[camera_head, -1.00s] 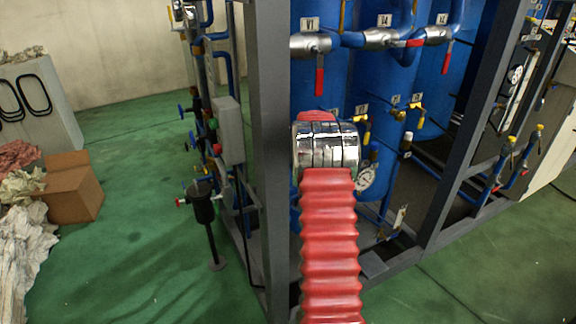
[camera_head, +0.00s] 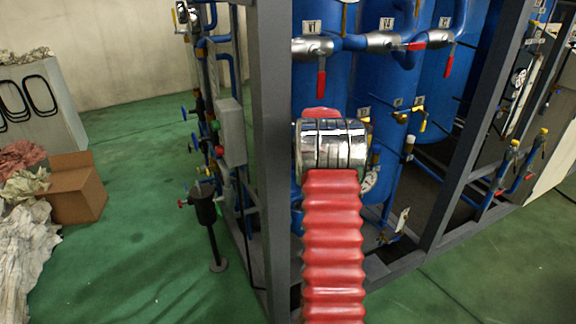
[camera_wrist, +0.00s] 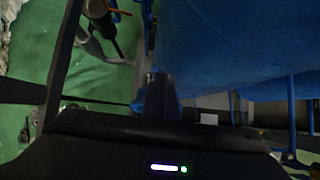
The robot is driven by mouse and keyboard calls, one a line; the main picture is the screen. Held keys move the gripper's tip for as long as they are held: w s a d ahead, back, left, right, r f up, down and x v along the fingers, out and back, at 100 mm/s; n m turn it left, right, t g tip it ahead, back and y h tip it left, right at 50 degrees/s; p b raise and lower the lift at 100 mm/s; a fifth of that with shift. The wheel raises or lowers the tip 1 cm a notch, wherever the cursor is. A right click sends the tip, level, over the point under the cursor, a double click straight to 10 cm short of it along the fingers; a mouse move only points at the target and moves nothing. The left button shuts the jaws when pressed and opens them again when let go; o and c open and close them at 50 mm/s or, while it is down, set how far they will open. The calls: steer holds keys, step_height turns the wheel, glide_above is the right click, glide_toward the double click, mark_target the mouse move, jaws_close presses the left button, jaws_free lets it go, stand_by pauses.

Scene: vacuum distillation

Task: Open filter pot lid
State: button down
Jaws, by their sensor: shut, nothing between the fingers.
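A black cylindrical pot on a thin stand (camera_head: 205,207), which looks like the filter pot, stands on the green floor left of the grey frame post in the head view. Its lid cannot be made out clearly. A dark pot-like shape with a pale stand (camera_wrist: 112,32) shows at the top left of the wrist view; I cannot tell whether it is the same pot. My gripper (camera_wrist: 160,90) shows as dark fingers, shut and empty, beside a blue tank. In the head view my red-sleeved arm hides the gripper.
The grey frame post (camera_head: 268,150) stands between the pot and my arm. Blue tanks (camera_head: 385,90) with valves and pipes fill the frame. A grey box (camera_head: 231,132) and piping rise above the pot. A cardboard box (camera_head: 75,190) lies left, with open green floor between.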

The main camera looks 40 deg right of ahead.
steer(key=v, duration=0.4)
steer(key=shift+s+a+r, duration=0.1)
steer(key=shift+r, duration=0.05)
stand_by(0.5)
